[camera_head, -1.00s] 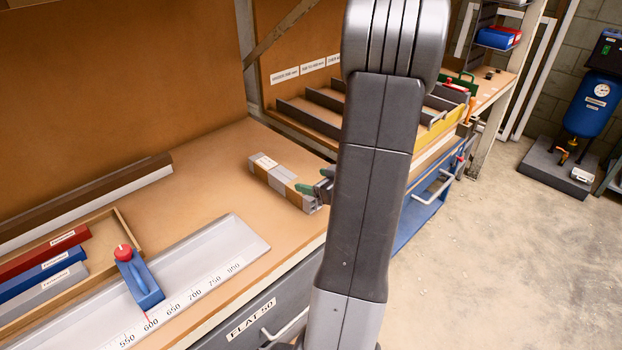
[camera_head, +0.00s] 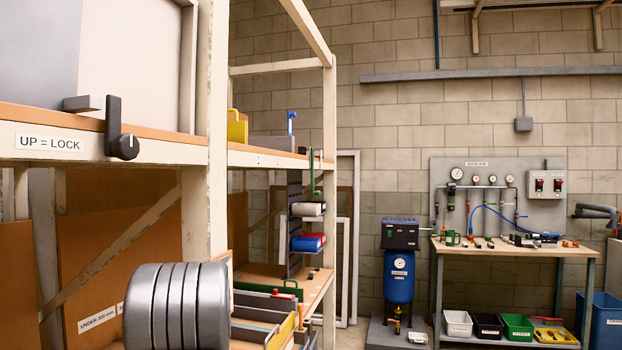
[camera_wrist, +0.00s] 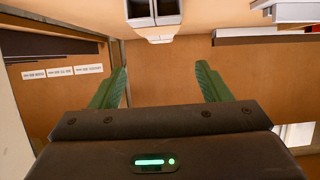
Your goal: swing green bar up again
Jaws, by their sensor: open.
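In the head view a slim green bar (camera_head: 312,176) hangs down from the edge of the shelf, on the far side of the white upright. Its small foot sticks out at the bottom. Further along the same shelf a blue bar (camera_head: 291,122) stands up. In the wrist view my gripper (camera_wrist: 162,68) is open, with its two green fingers wide apart and nothing between them. The green bar does not show in the wrist view. My gripper is outside the head view, where only a grey part of my arm shows at the bottom.
A black lever (camera_head: 115,128) stands up at the near shelf edge beside a label (camera_head: 48,143) reading "UP = LOCK". A white upright (camera_head: 206,130) stands between it and the green bar. A workbench (camera_head: 510,246) and blue tank (camera_head: 399,277) stand at the back. A metal profile (camera_wrist: 153,12) shows in the wrist view.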

